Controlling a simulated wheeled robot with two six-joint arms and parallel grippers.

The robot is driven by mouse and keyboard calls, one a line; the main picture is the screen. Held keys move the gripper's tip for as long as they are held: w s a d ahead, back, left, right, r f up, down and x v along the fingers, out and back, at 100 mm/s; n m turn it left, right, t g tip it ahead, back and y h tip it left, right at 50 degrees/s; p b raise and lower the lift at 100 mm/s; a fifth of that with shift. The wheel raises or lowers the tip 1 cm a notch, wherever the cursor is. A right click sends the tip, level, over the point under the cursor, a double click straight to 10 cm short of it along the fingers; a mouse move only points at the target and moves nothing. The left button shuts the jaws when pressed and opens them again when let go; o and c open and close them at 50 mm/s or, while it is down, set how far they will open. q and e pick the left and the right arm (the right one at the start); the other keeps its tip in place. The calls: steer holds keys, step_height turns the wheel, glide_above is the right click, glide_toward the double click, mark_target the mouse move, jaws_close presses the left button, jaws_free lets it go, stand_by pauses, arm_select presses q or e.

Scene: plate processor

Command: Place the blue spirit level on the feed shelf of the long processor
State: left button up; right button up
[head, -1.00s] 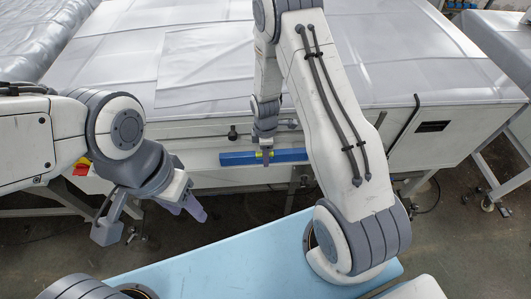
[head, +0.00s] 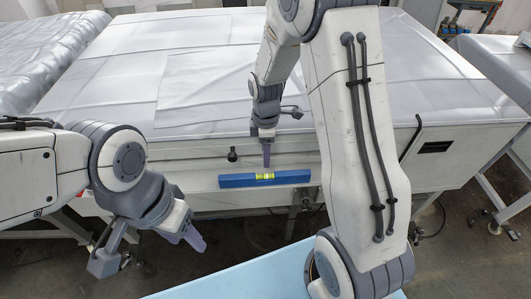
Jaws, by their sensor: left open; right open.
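The blue spirit level (head: 240,181), with a yellow-green vial at its middle, lies lengthwise along the pale feed shelf (head: 206,196) at the front of the long processor (head: 330,75). My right gripper (head: 267,163) is just above and behind the level's middle, fingers pointing down, apart from it as far as I can tell. It is open, and only a narrow edge of its fingers shows. My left gripper (head: 150,250) is open and empty, low at the left in front of the processor.
A red and yellow switch (head: 84,194) is on the processor's front at the left. A black knob (head: 232,154) stands behind the shelf. Other covered machines stand at left (head: 50,55) and right (head: 495,65). Floor shows below the shelf.

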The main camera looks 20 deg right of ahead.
steer(key=s+a+r+m, duration=0.2)
steer(key=s+a+r, duration=0.2)
steer(key=a+r, duration=0.2)
steer(key=s+a+r+m, duration=0.2)
steer(key=s+a+r, duration=0.1)
steer(key=s, duration=0.7)
steer(key=s+a+r+m+y, duration=0.1)
steer(key=s+a+r+m, duration=0.2)
steer(key=s, duration=0.6)
steer(key=shift+s+a+r+m, duration=0.35)
steer(key=shift+a+r, duration=0.3)
steer(key=shift+a, duration=0.35)
steer(key=shift+f, duration=0.1)
steer(key=shift+f+b, duration=0.45)
steer(key=shift+b, duration=0.1)
